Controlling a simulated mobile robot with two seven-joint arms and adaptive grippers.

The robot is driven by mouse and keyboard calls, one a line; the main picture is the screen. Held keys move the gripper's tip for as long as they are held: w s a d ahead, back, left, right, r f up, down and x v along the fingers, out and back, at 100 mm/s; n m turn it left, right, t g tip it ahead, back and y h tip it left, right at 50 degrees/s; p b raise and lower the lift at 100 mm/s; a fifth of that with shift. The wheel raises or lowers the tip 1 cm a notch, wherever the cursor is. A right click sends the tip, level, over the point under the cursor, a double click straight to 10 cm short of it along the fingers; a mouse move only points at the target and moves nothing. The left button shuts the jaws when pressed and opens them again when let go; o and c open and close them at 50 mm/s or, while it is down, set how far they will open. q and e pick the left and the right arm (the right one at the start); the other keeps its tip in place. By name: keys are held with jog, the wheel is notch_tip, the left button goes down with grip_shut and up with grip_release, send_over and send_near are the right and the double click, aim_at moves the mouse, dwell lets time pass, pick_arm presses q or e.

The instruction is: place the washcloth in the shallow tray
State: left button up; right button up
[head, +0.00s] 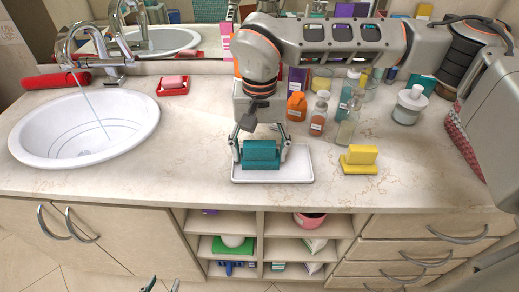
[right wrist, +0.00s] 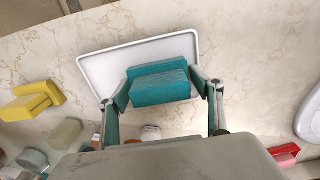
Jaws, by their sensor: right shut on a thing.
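The washcloth (head: 261,155) is a teal folded block. In the head view it is over the shallow tray (head: 297,175), a white rectangular tray on the counter. My right gripper (head: 262,158) is shut on the washcloth, a finger at each end. The right wrist view shows the washcloth (right wrist: 158,85) between the fingertips (right wrist: 160,90), with the white tray (right wrist: 105,70) beneath it. I cannot tell whether the washcloth touches the tray floor. My left gripper (head: 160,285) shows only its fingertips at the bottom edge of the head view, apart and empty.
A yellow sponge-like block (head: 360,158) lies right of the tray. Several bottles, including an orange one (head: 297,106) and an amber one (head: 319,115), stand behind it. A sink (head: 85,127) is at the left, with a red soap dish (head: 173,88) nearby. The counter between sink and tray is clear.

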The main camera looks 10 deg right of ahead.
aim_at(260, 144)
jog(key=o, duration=1)
jog(key=shift+f, duration=0.1)
notch_tip(260, 144, up, 12)
jog(key=shift+r, duration=0.2)
jog(key=shift+s+f, duration=0.1)
